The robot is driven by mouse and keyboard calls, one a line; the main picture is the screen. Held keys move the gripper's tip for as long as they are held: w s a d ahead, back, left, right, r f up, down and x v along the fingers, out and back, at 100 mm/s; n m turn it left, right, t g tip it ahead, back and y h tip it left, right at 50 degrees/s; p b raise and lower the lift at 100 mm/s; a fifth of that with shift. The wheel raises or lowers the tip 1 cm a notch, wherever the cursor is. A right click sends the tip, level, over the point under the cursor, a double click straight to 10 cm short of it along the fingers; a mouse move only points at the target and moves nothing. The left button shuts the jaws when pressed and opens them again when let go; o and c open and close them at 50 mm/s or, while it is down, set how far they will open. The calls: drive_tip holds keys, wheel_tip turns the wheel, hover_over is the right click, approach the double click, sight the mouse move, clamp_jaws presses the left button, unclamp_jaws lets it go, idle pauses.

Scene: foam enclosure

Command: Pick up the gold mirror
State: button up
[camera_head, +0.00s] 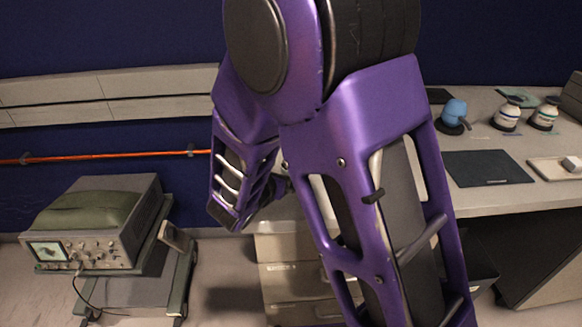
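I cannot make out a gold mirror for certain. A small framed, tan-faced panel (174,237) leans at the right side of the oscilloscope cart; I cannot tell whether it is the mirror. My purple arm fills the middle of the view and bends down at the left. Its far end is hidden behind its own links, with only a dark part showing between them. My gripper's fingers do not show, nor whether they hold anything.
An oscilloscope (75,251) with a green bag (88,212) on top stands on a wheeled cart (140,292). Beige drawers (290,280) stand behind my arm. The right-hand desk (490,200) bears a dark mat (487,167), a blue object (455,112) and two bottles (507,116).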

drive_tip(key=shift+w+d+f, duration=0.1)
drive_tip(key=shift+w+d, duration=0.1)
drive_tip(key=shift+w, duration=0.1)
drive_tip(key=shift+c, duration=0.3)
drive_tip(key=c, duration=1.4)
drive_tip(key=shift+c, duration=0.2)
